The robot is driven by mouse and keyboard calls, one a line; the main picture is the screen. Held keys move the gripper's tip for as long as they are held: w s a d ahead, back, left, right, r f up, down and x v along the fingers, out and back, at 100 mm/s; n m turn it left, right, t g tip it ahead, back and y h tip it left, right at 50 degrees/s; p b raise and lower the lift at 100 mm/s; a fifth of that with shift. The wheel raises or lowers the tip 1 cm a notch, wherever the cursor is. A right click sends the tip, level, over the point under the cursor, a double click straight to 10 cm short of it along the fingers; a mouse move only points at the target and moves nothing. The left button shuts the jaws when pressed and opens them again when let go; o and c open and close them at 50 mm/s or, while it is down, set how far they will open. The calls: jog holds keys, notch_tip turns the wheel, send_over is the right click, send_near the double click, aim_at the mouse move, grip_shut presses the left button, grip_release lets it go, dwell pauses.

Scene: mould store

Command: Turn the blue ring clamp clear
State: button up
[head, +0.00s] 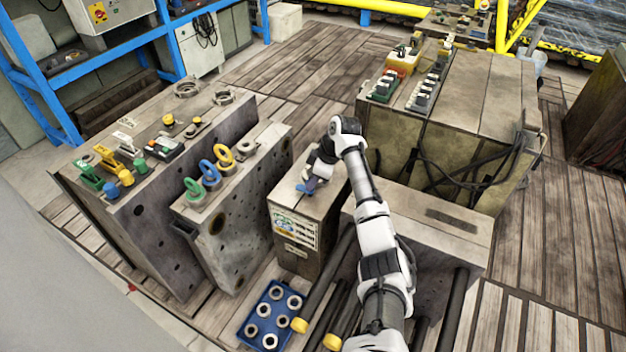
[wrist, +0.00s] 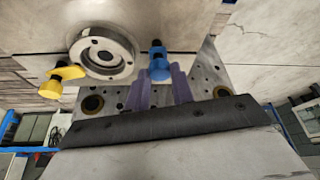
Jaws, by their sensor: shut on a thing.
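The blue ring clamp (wrist: 160,64) shows in the wrist view, just right of a round metal ring (wrist: 104,52) with bolt holes. I cannot tell whether it overlaps the ring's edge. My gripper (wrist: 160,84) has its two purple fingers on either side of the clamp's lower part and is shut on it. A yellow clamp (wrist: 62,80) sits at the ring's lower left. In the head view my gripper (head: 311,186) is low over the top of the narrow middle block (head: 330,205), with a bit of blue (head: 300,188) at its tip. The gripper hides the ring there.
Left stand mould blocks (head: 125,205) with green, yellow and blue fittings and coloured lifting eyes (head: 207,172). A larger block (head: 490,85) with cables is at the right. A blue tray (head: 262,296) of rings lies in front, beside dark bars with yellow ends (head: 300,325).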

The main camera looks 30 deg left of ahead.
dwell(0.3)
jog(key=o, duration=1)
jog(key=b+v, duration=0.1)
jog(key=v, duration=1.3)
jog(key=shift+a, duration=0.1)
